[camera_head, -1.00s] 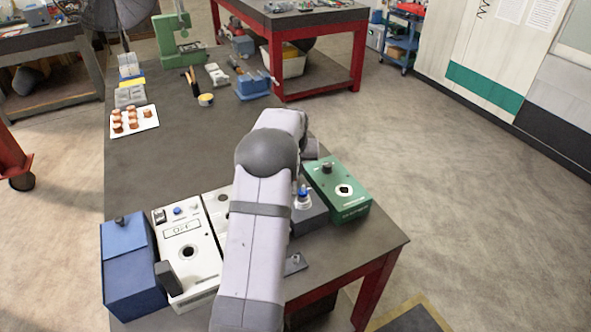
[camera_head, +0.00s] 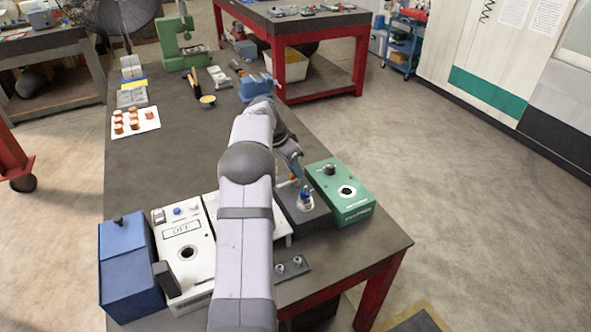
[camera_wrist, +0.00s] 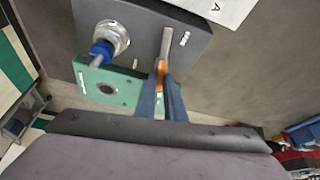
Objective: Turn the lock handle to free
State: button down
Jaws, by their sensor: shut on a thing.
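A dark grey box (camera_head: 312,218) stands near the table's front right, with a metal cylinder and blue knob (camera_head: 306,194) on its top. The wrist view shows the same box (camera_wrist: 140,15) and blue knob (camera_wrist: 102,50) close up. A slim pale metal lock handle (camera_wrist: 166,42) stands out from the box beside the knob, near small white marks. My gripper (camera_wrist: 161,72), with blue fingers and orange at the tips, is closed on the handle's end. In the head view my gripper (camera_head: 295,180) is over the box's back part, partly hidden by my arm.
A green box (camera_head: 345,200) stands right of the dark box. A white OFF box (camera_head: 186,275) and a blue box (camera_head: 130,265) stand to the left. A dark plate (camera_head: 296,268) with small fittings lies in front. The table's middle is largely clear.

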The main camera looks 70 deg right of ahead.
jog(key=shift+w+m+g+y+p, duration=0.1)
jog(key=shift+m+g+y+p, duration=0.25)
jog(key=shift+m, duration=0.65)
jog(key=c, duration=1.8)
grip_release()
jog(key=shift+c, duration=0.2)
jog(key=shift+r, duration=0.1)
jog(key=b+v, duration=0.2)
jog(key=v, duration=0.5)
